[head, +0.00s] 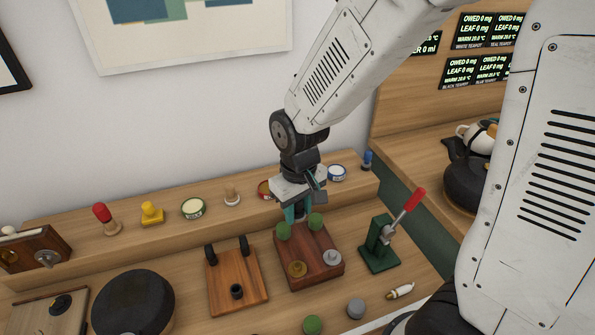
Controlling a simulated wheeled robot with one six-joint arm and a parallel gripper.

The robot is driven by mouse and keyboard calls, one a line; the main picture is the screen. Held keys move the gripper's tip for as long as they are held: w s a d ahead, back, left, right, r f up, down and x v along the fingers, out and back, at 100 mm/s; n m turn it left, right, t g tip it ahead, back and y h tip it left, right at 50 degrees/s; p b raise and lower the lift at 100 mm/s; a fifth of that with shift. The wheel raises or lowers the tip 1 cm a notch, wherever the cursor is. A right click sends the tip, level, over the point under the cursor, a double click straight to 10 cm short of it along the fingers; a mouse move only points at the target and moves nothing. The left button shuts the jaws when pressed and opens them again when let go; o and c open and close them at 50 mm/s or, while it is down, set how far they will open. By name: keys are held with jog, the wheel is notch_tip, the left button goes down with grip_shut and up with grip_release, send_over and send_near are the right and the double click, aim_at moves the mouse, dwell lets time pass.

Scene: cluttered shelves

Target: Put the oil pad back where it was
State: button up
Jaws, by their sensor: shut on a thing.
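My gripper (299,214) points down between the back ledge and the wooden block, with teal fingers close together. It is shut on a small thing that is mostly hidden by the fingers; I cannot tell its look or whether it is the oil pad. Just below and in front stands a reddish wooden block (322,262) with two green knobs (284,231) at its back, a brass piece (297,268) and a silver piece (332,258). An orange-red tin (264,187) on the ledge is partly hidden behind my gripper. No label marks the oil pad.
A green lever press (380,243) stands right of the block.

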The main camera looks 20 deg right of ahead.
jog(key=shift+w, duration=0.35)
jog(key=w+d, duration=0.2)
jog(key=w, duration=0.2)
jog(key=w+d+f, duration=0.1)
jog(key=w+d, duration=0.1)
jog(key=w, duration=0.3)
jog(key=w+d, duration=0.3)
jog(key=w, duration=0.2)
jog(key=shift+f, duration=0.2)
jog(key=shift+w+f, duration=0.2)
jog(key=shift+f, duration=1.6)
jog(key=shift+f, duration=0.15)
jog(key=o, duration=1.1)
